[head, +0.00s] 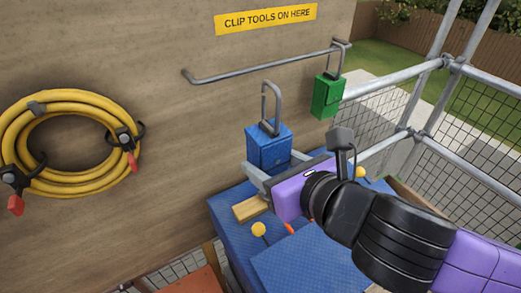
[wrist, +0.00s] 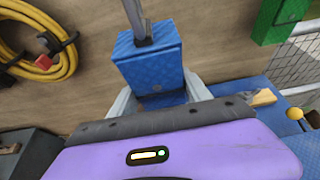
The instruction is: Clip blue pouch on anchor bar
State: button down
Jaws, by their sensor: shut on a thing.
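My gripper (head: 272,178) is shut on the blue pouch (head: 269,148) and holds it upright in front of the wall. The pouch has a grey metal loop (head: 270,105) standing up from its top. In the wrist view the blue pouch (wrist: 151,62) sits between the fingers, its loop cut off by the top edge. The anchor bar (head: 255,67) is a grey rod along the wall, with a bent free end at the left. In the head view the pouch's loop top shows below the bar, and I cannot tell their depth gap. The yellow sign (head: 265,18) is above.
A green pouch (head: 328,95) hangs at the bar's right end. A coiled yellow hose (head: 70,98) hangs on the wall at left. Scaffold rails and mesh (head: 485,110) stand at right.

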jog(key=w+a+p, duration=0.2)
jog(key=w+a, duration=0.2)
jog(key=w, duration=0.3)
jog(key=shift+a, duration=0.3)
jog(key=shift+s+d, duration=0.15)
jog(key=shift+s, duration=0.15)
dwell(0.6)
jog(key=shift+w, duration=0.2)
dwell(0.3)
jog(key=shift+w+a, duration=0.4)
jog(key=shift+w, duration=0.05)
jog(key=shift+w+a, duration=0.15)
dwell(0.3)
